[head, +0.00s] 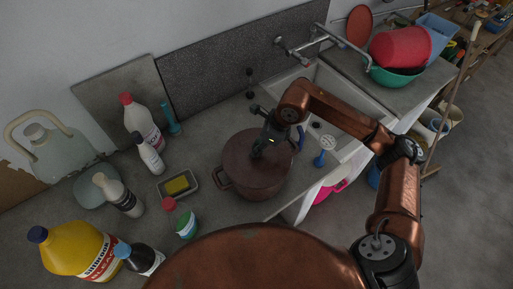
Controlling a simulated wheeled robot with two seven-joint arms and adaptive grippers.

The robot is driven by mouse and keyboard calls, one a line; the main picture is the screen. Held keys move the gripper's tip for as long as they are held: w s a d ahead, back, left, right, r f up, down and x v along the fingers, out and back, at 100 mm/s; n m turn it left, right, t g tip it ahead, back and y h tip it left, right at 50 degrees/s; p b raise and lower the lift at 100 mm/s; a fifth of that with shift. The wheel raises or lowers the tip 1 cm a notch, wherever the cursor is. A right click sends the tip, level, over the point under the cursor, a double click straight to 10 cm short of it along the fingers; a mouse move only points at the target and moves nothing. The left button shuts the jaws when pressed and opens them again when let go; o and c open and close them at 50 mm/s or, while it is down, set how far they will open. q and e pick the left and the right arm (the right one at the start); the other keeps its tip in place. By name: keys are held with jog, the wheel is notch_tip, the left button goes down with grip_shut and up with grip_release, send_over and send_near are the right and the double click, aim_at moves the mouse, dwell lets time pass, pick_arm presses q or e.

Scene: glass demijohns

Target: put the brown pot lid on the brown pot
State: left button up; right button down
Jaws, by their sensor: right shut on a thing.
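The brown pot (262,188) stands on the counter near the sink's left side, one side handle showing at its left. The round brown lid (238,155) is over the pot's mouth and looks level. From this angle I cannot tell whether it rests fully on the rim. My right gripper (258,152) reaches in from the right, points down at the lid's middle and is shut on the lid. The gripper hides the lid's knob and part of its far side. My left gripper is not in view.
A small tray with a yellow sponge (177,185) and a red-capped green-and-white container (186,224) stand left of the pot. Several bottles, including a yellow jug (75,250), stand farther left. The sink (335,105), tap (318,42) and blue-handled brush (324,150) are at the right.

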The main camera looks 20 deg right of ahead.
dwell(0.4)
jog(key=c, duration=1.6)
grip_release()
jog(key=shift+f, duration=0.1)
jog(key=o, duration=0.3)
jog(key=shift+p+v, duration=1.05)
jog(key=shift+v, duration=2.5)
